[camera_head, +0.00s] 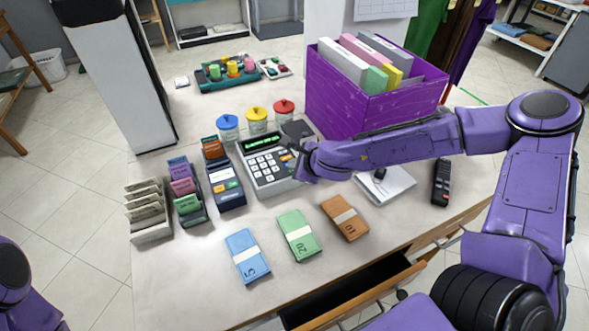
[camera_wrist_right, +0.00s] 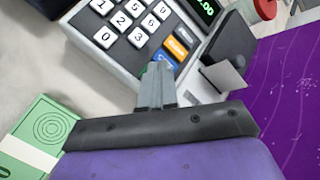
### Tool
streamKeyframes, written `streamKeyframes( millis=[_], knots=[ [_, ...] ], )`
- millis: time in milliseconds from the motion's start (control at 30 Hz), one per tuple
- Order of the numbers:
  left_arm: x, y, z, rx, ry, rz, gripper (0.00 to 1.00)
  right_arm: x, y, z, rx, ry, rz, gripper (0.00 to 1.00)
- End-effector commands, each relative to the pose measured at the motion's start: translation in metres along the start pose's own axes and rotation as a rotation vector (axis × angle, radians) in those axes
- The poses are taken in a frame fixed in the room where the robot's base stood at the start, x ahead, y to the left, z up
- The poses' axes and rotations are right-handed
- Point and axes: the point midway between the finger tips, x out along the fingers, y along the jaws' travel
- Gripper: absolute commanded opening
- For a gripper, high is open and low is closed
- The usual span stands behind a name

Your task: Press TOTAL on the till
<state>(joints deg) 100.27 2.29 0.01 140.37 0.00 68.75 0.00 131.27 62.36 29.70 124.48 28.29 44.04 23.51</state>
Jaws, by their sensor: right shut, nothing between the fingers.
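The till (camera_head: 268,170) stands on the counter with a lit green display, a white number pad and a column of coloured keys on its right side. In the right wrist view the till (camera_wrist_right: 107,62) shows number keys, an orange key (camera_wrist_right: 176,48) and a blue key (camera_wrist_right: 165,60). My right gripper (camera_head: 297,158) is shut and empty over the till's right side. In the wrist view its fingertips (camera_wrist_right: 157,70) are at the lower end of the coloured key column and hide part of it. A bit of green shows beside them. I cannot tell whether they touch a key. My left gripper is out of view.
A purple box (camera_head: 345,110) of folders stands behind my right arm. Blue (camera_head: 247,257), green (camera_head: 299,234) and brown (camera_head: 344,218) note bundles lie in front. A drawer (camera_head: 365,290) is open below the counter.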

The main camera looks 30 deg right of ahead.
Motion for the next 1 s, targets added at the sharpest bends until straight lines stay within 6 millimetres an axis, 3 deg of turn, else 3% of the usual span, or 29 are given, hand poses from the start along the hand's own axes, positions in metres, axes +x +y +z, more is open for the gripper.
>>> streamKeyframes(
  millis=[333,667,1000],
  knots=[
    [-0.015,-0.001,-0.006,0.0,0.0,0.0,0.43,-0.011,-0.008,0.008,0.0,0.001,0.0,0.0],
    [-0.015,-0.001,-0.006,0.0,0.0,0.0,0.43,-0.011,-0.008,0.008,0.0,0.0,0.0,0.0],
    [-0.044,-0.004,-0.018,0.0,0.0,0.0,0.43,-0.034,-0.024,0.024,0.0,0.0,0.0,0.0]
  ],
)
